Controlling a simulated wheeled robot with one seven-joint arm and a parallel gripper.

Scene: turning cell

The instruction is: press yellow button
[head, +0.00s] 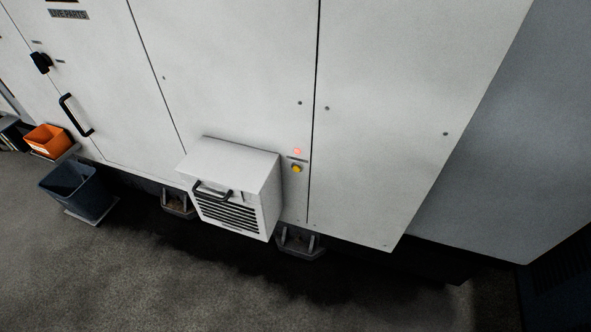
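A small round yellow button (296,169) sits on the white machine cabinet (240,70), low down and just left of a vertical panel seam. A small glowing red light (297,151) is right above it, with a thin dark label between them. My gripper is not in the head view, so its place relative to the button does not show.
A white vented box (233,170) with a black handle juts out from the cabinet, left of the button. Dark machine feet (299,243) stand below. A blue-grey bin (78,188) and an orange box (49,139) are at left. The grey floor (120,280) in front is clear.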

